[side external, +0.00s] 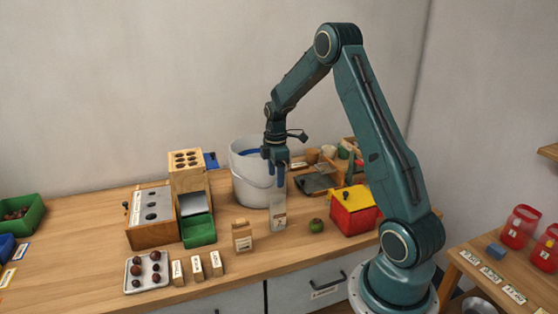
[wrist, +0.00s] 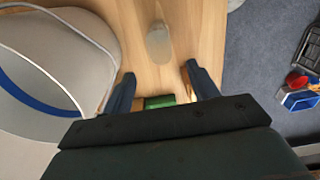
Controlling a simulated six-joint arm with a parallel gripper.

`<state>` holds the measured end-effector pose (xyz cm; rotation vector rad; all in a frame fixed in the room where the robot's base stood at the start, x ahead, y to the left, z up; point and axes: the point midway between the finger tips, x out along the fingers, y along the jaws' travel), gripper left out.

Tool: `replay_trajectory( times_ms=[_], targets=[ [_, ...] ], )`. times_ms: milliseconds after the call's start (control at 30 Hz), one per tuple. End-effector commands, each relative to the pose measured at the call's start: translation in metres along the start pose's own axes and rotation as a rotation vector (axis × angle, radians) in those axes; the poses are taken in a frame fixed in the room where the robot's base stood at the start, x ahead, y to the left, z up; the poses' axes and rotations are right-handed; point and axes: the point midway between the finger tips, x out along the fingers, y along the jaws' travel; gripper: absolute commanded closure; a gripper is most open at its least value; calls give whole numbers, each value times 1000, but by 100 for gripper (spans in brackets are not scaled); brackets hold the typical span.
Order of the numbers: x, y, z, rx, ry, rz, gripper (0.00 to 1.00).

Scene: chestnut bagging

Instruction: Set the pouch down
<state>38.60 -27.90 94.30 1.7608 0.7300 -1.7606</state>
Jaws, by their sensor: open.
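A grey, partly see-through pouch (side external: 278,213) with a pale label stands upright on the wooden table, in front of the white bucket. My gripper (side external: 280,185) is right above it, fingers pointing down near its top; I cannot tell from the side whether they touch it. In the wrist view my gripper (wrist: 161,74) has its two fingers spread apart with nothing held between them. A greyish oval shape (wrist: 159,42) lies beyond the fingertips there; I cannot tell if it is the pouch.
The white bucket (side external: 248,178) stands close behind the gripper. A tray of chestnuts (side external: 134,284) is at front left.

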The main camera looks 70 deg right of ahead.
Motion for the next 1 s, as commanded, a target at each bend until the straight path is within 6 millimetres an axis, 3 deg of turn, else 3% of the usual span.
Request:
replay_trajectory(
  times_ms=[667,867,1000],
  targets=[
    [-5,-2,-3,6,1,5,41],
    [-31,-16,-18,45,8,34,41],
    [-61,-35,-34,98,20,68,41]
  ],
)
